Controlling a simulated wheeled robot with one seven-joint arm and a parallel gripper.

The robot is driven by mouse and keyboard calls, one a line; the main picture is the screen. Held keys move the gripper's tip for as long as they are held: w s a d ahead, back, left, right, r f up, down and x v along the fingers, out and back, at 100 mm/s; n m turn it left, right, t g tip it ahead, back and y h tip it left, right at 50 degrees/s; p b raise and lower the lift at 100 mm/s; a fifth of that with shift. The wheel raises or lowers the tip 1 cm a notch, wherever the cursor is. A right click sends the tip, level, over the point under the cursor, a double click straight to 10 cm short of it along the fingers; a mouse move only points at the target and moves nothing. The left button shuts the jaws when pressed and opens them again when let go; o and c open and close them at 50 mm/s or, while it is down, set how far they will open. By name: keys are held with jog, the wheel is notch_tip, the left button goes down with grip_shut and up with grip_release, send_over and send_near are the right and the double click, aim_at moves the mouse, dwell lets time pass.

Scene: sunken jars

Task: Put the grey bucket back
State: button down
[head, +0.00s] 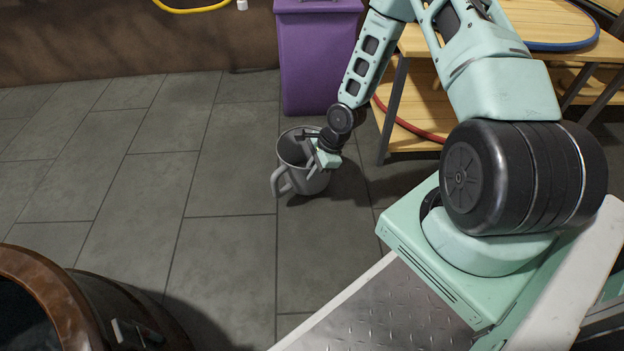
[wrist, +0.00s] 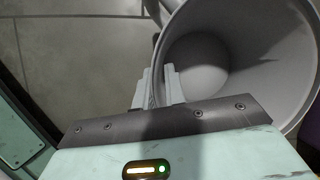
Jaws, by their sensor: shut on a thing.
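The grey bucket (head: 308,179) is upright at the middle of the head view, close to or on the tiled floor; I cannot tell whether it touches. It has a handle on its left side. My gripper (head: 318,148) is shut on its rim at the right side. In the wrist view the bucket (wrist: 265,60) fills the upper right, open and empty inside. There my gripper's fingers (wrist: 160,88) pinch its near wall, one inside and one outside.
A purple bin (head: 318,60) stands behind the bucket. A wooden shelf table (head: 415,85) with hoses is at the back right. A large brown jar (head: 45,295) is at the front left. The grey tiled floor to the left (head: 140,170) is clear.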

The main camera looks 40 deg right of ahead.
notch_tip(320, 180, down, 3)
jog(key=shift+r+b, duration=0.2)
jog(key=shift+b, duration=0.4)
jog(key=shift+r, duration=0.1)
jog(key=c, duration=1.5)
grip_release()
jog(key=shift+o, duration=0.2)
